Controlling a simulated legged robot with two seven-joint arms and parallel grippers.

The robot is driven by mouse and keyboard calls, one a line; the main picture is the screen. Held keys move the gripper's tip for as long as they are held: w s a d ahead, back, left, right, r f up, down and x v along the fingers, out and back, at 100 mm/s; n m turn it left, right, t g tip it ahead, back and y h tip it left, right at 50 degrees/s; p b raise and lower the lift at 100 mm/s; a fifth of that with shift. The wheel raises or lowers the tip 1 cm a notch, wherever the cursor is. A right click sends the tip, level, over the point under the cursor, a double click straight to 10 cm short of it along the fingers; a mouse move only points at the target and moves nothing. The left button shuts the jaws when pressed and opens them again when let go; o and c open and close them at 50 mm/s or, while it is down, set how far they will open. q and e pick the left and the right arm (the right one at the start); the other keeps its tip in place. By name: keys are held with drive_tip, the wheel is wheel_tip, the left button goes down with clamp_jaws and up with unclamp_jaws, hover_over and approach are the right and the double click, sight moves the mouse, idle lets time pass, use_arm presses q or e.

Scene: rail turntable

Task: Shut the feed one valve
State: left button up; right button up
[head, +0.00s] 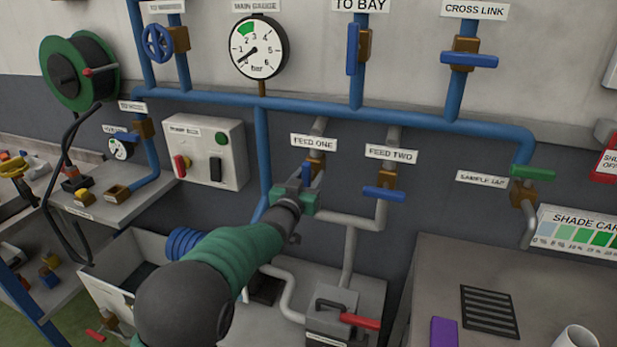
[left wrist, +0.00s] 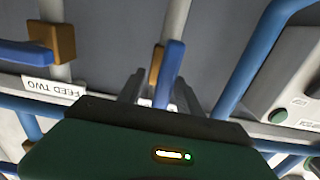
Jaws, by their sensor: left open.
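The feed one valve has a blue lever (head: 307,170) on a brass body, below the FEED ONE label (head: 314,143). The lever lies along its grey pipe. My left gripper (head: 309,186) is right in front of it and partly hides the valve. In the left wrist view, which is upside down, the lever (left wrist: 170,70) stands between the two fingers of my left gripper (left wrist: 160,88). The fingers are open, with gaps beside the lever. My right gripper is not in view.
The feed two valve (head: 384,193) is close on the right, its blue lever across the pipe. A blue header pipe (head: 300,107) runs above. The pump box (head: 205,152) is on the left. A grey cabinet (head: 420,280) stands at lower right.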

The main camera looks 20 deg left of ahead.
use_arm(q)
drive_tip(key=shift+a, duration=0.1)
drive_tip(key=shift+c, duration=1.4)
drive_tip(key=shift+s+a, duration=0.1)
drive_tip(key=shift+a, duration=0.2)
clamp_jaws()
drive_tip(key=shift+d, duration=0.1)
